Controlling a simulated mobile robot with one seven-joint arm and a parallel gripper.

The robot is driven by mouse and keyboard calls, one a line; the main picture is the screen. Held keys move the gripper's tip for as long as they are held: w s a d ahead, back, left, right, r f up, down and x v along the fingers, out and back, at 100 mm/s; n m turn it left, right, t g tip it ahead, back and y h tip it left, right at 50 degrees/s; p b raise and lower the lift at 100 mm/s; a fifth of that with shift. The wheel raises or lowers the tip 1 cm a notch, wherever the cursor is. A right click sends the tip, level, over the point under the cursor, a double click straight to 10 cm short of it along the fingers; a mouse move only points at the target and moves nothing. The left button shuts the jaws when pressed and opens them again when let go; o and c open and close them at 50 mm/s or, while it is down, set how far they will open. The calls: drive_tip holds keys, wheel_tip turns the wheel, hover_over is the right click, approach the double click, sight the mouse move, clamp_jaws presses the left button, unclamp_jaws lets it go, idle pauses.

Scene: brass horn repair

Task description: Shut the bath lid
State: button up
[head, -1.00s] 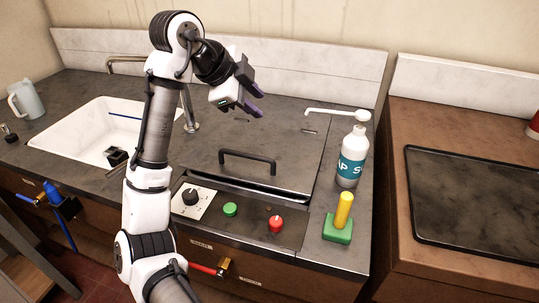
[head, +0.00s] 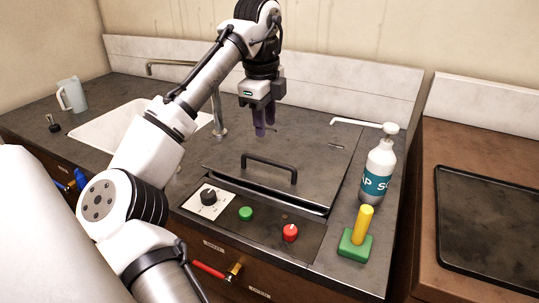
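The bath lid (head: 228,164) is a dark grey panel in the worktop, with a black bar handle (head: 270,161) near its front. It lies almost flat, and a narrow dark gap shows under its front edge, so it looks slightly raised there. My gripper (head: 265,122) is above and behind the handle, near the back of the lid.
A soap bottle (head: 377,173) and a green block with a yellow handle (head: 356,242) stand right of the lid. A panel with a dial, green button (head: 246,213) and red knob (head: 290,232) lies in front. A tap (head: 216,112) and white sink (head: 95,130) are left.

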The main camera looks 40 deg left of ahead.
sight(269, 160)
drive_tip(key=f, duration=0.6)
drive_tip(key=w+f, duration=0.1)
drive_tip(key=f, duration=0.2)
drive_tip(key=shift+f, duration=0.35)
clamp_jaws()
